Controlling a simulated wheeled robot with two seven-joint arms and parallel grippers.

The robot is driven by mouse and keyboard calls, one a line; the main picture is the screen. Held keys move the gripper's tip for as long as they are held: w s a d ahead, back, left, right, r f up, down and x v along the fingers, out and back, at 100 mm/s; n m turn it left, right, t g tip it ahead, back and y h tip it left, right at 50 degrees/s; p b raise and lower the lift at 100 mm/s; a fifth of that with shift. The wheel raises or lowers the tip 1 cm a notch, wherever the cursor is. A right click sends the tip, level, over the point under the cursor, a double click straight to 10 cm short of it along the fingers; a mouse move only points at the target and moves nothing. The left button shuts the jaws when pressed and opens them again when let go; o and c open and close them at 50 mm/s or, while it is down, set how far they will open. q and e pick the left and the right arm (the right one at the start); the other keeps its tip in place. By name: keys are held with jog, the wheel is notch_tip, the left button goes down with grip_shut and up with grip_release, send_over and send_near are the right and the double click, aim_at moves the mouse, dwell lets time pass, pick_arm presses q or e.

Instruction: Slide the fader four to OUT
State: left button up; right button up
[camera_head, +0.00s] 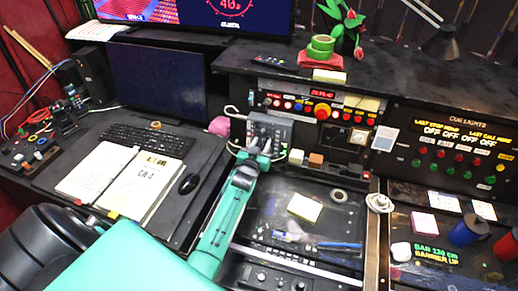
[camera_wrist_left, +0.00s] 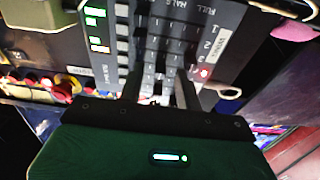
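The fader box (camera_head: 270,129) is a small dark grey panel standing at the back of the desk. In the left wrist view, the fader panel (camera_wrist_left: 180,35) shows upside down, with rows of slots, the words FULL and HALF, and the numbers 1, 2 and 3 at its right side. My left gripper (camera_head: 257,157) is at the lower front of the box. In the left wrist view, the left gripper's two dark fingers (camera_wrist_left: 158,92) are apart over the panel's near edge. Fader four's knob cannot be made out; the fingers partly cover that area. My right gripper is out of view.
A keyboard (camera_head: 151,139), open notebook (camera_head: 123,178) and mouse (camera_head: 189,184) lie left.

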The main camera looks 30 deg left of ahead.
pick_arm(q)
jog(key=b+v, duration=0.4)
jog(key=v, duration=0.9)
jog(key=shift+s, duration=0.4)
